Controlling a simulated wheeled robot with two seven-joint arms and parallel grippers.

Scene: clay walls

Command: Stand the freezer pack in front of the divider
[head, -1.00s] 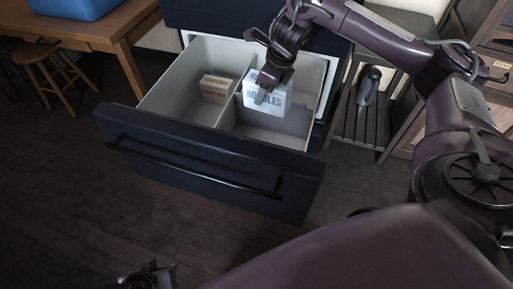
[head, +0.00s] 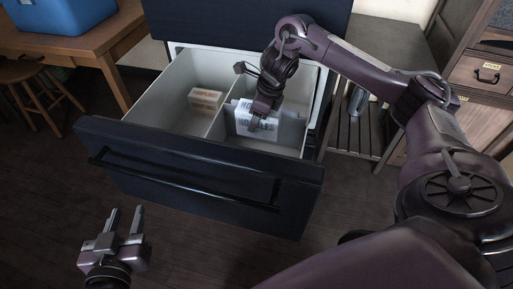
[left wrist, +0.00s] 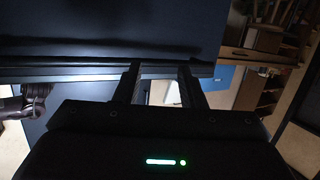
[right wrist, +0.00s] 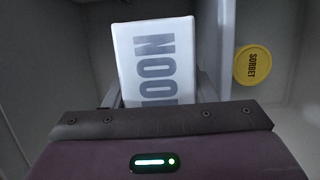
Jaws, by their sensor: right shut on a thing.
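The freezer pack (head: 243,124), a white box with "NOODLES" printed in grey, is upright in the right compartment of the open drawer. It also shows in the right wrist view (right wrist: 155,55). The pale divider (head: 216,121) runs front to back, just left of the pack. My right gripper (head: 261,113) reaches down from above, shut on the pack. I cannot tell whether the pack's hidden lower edge touches the drawer floor. My left gripper (head: 125,214) is open and empty, low in front of the drawer; its parted fingers show in the left wrist view (left wrist: 160,85).
Cream boxes with orange print (head: 206,99) stand in the left compartment. A yellow sorbet lid (right wrist: 252,65) lies beyond the divider in the right wrist view. The dark drawer front (head: 190,170) has a long bar handle. A slatted bench stands to the right.

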